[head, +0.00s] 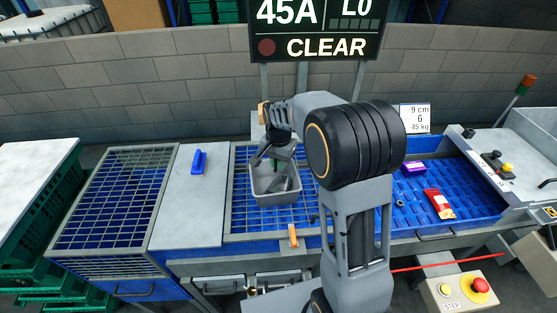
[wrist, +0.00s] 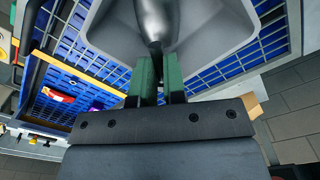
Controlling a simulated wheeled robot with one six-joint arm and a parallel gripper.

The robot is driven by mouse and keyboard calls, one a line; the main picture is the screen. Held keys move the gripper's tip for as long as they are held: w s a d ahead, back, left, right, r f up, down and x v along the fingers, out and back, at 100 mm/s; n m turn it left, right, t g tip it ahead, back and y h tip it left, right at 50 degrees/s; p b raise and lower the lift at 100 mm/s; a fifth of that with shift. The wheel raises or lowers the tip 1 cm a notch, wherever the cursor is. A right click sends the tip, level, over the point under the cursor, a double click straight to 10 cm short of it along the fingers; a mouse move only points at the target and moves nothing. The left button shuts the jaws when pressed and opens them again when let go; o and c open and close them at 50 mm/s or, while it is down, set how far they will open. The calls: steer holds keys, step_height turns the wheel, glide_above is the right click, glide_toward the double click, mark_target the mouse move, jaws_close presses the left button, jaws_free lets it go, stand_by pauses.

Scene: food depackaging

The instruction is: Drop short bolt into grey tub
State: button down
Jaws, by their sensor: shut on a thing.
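The grey tub (head: 275,197) stands on the blue slatted bed left of my arm, and its pale inside fills much of the wrist view (wrist: 205,70). My gripper (head: 277,158) is over the tub's mouth, pointing down. A smooth shiny metal shape (wrist: 153,20) shows beyond the fingertips, over the tub's floor. I cannot tell whether it touches what the fingers hold. A grey item (head: 288,182) also shows inside the tub.
A purple pack (head: 413,167), a red packet (head: 439,204) and a small grey part (head: 399,203) lie on the blue bed to the right. A blue-handled tool (head: 198,162) lies on the grey plate at left. A wire grid (head: 122,190) covers the bin beyond. The sign reads CLEAR.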

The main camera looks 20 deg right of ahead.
steer(key=shift+f+b, duration=0.95)
steer(key=shift+f, duration=0.75)
steer(key=c, duration=1.1)
jaws_free()
step_height(320, 180, up, 14)
steer(key=b, duration=0.1)
